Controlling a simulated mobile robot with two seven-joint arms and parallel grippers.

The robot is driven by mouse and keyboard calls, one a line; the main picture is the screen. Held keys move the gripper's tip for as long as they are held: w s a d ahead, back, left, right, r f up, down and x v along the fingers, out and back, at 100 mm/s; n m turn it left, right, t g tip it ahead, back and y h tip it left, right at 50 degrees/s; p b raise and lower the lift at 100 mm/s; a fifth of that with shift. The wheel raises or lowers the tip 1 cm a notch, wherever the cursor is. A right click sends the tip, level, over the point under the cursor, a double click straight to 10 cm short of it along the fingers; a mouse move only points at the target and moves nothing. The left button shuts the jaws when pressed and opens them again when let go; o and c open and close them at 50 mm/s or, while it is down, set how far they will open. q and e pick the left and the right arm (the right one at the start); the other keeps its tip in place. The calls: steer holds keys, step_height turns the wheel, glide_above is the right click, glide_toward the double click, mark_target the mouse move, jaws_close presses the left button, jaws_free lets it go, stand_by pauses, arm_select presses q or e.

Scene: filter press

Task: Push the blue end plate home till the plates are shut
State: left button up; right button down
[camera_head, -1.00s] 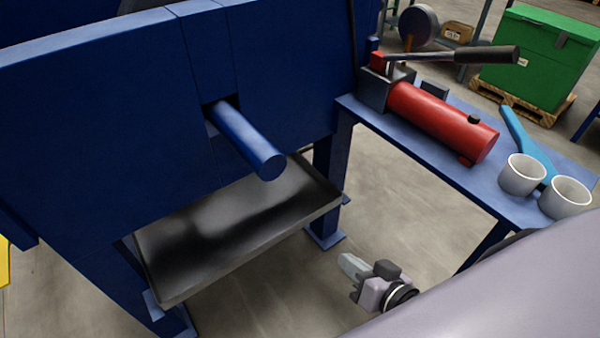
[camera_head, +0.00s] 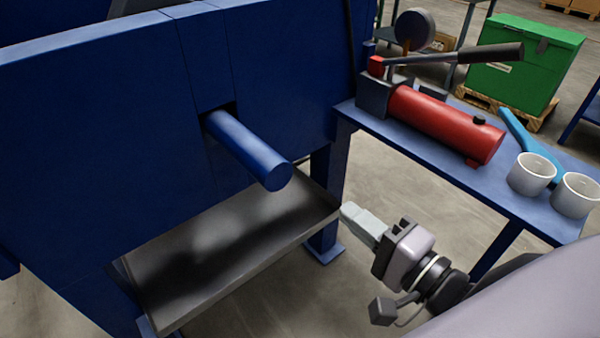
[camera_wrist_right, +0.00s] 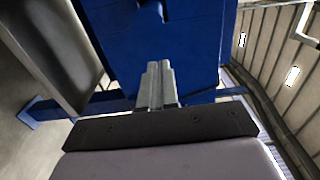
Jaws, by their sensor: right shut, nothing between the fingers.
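A large blue plate of the press (camera_head: 90,130) fills the left of the head view. I cannot tell if it is the end plate or the press frame. A round blue bar (camera_head: 250,152) sticks out through a slot in its middle, towards me. My right gripper (camera_head: 348,213) is shut and empty, to the right of and below the bar's end, beside the tray's right corner. It touches no blue part that I can see. In the right wrist view its fingers (camera_wrist_right: 158,75) lie together before blue press parts (camera_wrist_right: 200,50). The filter plates are hidden. My left gripper is out of view.
A dark drip tray (camera_head: 235,245) lies under the press. To the right, a blue bench (camera_head: 440,155) carries a red hand pump (camera_head: 440,120) with a lever, a light-blue tool (camera_head: 525,140) and two white cups (camera_head: 532,172). A green crate (camera_head: 525,65) stands behind.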

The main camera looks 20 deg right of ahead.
mark_target(288, 164)
arm_select(q)
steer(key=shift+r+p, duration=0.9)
steer(key=shift+p, duration=0.05)
arm_select(e)
steer(key=shift+x, duration=6.5)
steer(key=shift+f, duration=0.1)
steer(key=shift+w, duration=0.1)
